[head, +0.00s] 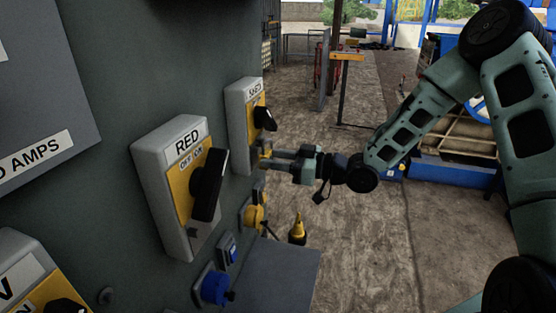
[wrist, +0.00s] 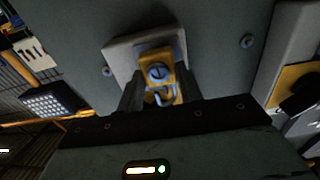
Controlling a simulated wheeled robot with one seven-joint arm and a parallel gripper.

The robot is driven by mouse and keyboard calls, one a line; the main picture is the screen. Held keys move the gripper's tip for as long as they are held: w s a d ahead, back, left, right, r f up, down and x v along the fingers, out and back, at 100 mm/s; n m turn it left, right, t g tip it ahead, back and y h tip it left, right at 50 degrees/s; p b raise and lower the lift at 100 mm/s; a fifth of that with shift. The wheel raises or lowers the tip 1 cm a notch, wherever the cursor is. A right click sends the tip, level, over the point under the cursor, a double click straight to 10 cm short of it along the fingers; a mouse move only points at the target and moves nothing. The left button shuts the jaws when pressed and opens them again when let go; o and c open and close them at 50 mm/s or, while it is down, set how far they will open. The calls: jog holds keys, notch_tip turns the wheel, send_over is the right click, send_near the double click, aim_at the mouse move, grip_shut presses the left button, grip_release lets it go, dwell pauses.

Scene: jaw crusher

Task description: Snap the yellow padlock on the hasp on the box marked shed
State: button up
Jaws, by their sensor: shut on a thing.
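The grey box marked SHED (head: 245,125) is on the dark panel, with a yellow face and a black handle. My gripper (head: 268,159) is at its lower end, coming in from the right. In the wrist view my gripper (wrist: 160,88) has a finger on each side of the yellow padlock (wrist: 176,92) and is shut on it. A grey metal loop, seemingly the shackle, and a round grey part show there, against the pale box end. The hasp is hard to make out, and I cannot tell whether the shackle passes through it or is closed.
The box marked RED (head: 180,185), with its black handle, stands out from the panel at the left of my gripper. A yellow socket (head: 253,215) and a blue socket (head: 215,287) are below.

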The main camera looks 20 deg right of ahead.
jog(key=shift+w+a, duration=0.45)
jog(key=shift+a, duration=0.15)
dwell(0.3)
jog(key=o, duration=1.1)
jog(key=shift+d, duration=0.1)
jog(key=shift+p+v, duration=0.4)
jog(key=shift+v, duration=4.05)
